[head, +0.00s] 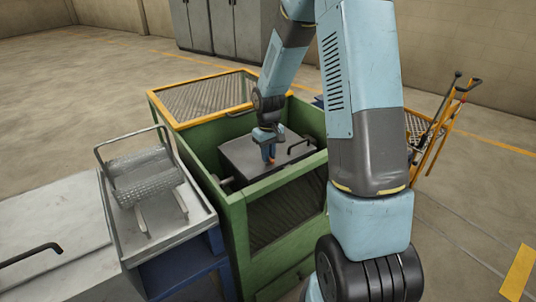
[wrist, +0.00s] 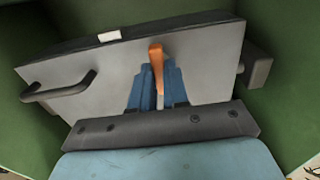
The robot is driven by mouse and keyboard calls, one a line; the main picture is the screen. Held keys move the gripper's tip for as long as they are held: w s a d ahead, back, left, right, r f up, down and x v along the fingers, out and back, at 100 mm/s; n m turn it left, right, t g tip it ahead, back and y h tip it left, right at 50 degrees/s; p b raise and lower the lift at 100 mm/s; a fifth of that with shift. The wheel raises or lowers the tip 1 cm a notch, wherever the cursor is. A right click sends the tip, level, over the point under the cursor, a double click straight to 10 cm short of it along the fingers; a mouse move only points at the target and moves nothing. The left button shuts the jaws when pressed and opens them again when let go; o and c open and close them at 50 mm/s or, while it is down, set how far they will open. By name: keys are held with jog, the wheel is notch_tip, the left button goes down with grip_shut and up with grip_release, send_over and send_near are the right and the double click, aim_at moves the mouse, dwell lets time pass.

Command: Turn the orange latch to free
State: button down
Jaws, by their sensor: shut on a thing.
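The orange latch (wrist: 156,60) shows in the wrist view as a narrow bar on the grey face of a box-like unit (wrist: 105,70). My gripper (wrist: 158,82) has its two blue fingers on either side of the latch and is shut on it. The latch's upper end sticks out past the fingertips; its lower part is partly hidden between them. In the head view my gripper (head: 269,152) reaches down onto the dark lid (head: 245,160) inside the green housing, and a bit of orange shows at the fingertips.
The green housing (head: 236,215) has walls around the lid. A black handle (wrist: 62,90) stands at the left in the wrist view, and a dark grey knob (wrist: 258,72) at the right. A tray (head: 140,245) with a mesh basket (head: 147,175) is left of the housing. A cart (head: 440,125) stands right.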

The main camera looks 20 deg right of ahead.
jog(key=shift+w, duration=0.1)
dwell(0.3)
jog(key=c, duration=1.1)
grip_release()
notch_tip(320, 180, up, 14)
jog(key=shift+f, duration=0.15)
jog(key=s+r+m+t, duration=0.2)
jog(key=s+r+t, duration=0.1)
jog(key=s+r, duration=0.9)
jog(key=s+r+t, duration=0.1)
jog(key=s, duration=0.4)
jog(key=s+r+m, duration=0.1)
jog(key=s+r, duration=0.1)
jog(key=s, duration=0.4)
jog(key=s+r+t, duration=0.1)
jog(key=s, duration=0.4)
jog(key=shift+s+r+m+t, duration=0.15)
jog(key=shift+r+m+t, duration=0.15)
